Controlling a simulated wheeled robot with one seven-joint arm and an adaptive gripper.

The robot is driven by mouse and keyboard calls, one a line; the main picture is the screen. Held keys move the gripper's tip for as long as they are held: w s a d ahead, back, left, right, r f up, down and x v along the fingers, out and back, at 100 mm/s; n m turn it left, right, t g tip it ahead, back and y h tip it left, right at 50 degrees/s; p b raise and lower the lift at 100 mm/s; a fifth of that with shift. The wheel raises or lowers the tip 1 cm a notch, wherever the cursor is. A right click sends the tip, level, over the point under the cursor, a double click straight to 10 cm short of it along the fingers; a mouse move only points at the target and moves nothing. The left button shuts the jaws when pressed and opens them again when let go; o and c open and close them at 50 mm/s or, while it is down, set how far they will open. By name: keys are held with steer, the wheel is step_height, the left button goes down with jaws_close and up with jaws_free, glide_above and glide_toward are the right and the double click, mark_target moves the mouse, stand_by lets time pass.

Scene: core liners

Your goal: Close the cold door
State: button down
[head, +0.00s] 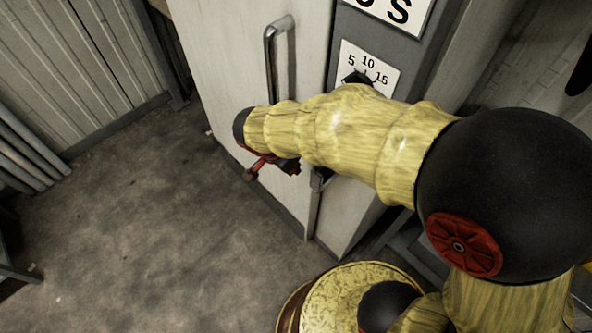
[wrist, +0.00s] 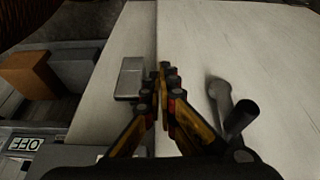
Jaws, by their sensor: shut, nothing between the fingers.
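The cold door is a pale, upright panel (head: 225,60) with a grey bar handle (head: 272,55) in the head view. It also fills the right of the wrist view (wrist: 265,70), with its handle (wrist: 222,100) right of my fingers. My gripper (head: 252,172) is low in front of the door, below the handle, partly hidden by my arm. In the wrist view my gripper (wrist: 165,72) is shut and empty, its tips over the vertical seam at the door's edge. A metal latch piece (wrist: 130,78) sits left of the seam. I cannot tell whether the door is fully shut.
A dial plate (head: 368,68) marked 5, 10, 15 is on the grey post right of the door. Open concrete floor (head: 130,220) lies at left. A ribbed wall (head: 75,60) stands behind it. An OFF label (wrist: 26,144) shows lower left in the wrist view.

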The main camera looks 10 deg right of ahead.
steer(key=p+v, duration=0.2)
steer(key=v, duration=0.7)
steer(key=shift+w+p, duration=0.2)
steer(key=shift+p, duration=0.2)
steer(key=shift+r, duration=0.15)
steer(key=s+d+r+n+y, duration=0.25)
steer(key=s+n, duration=0.45)
steer(key=n, duration=0.6)
steer(key=s+d+r+m+t+y, duration=0.1)
steer(key=s+d+r+t, duration=0.2)
steer(key=d+r, duration=0.7)
steer(key=shift+s+r+m, duration=0.3)
steer(key=shift+s+r, duration=0.15)
steer(key=shift+s, duration=0.7)
steer(key=shift+a, duration=0.15)
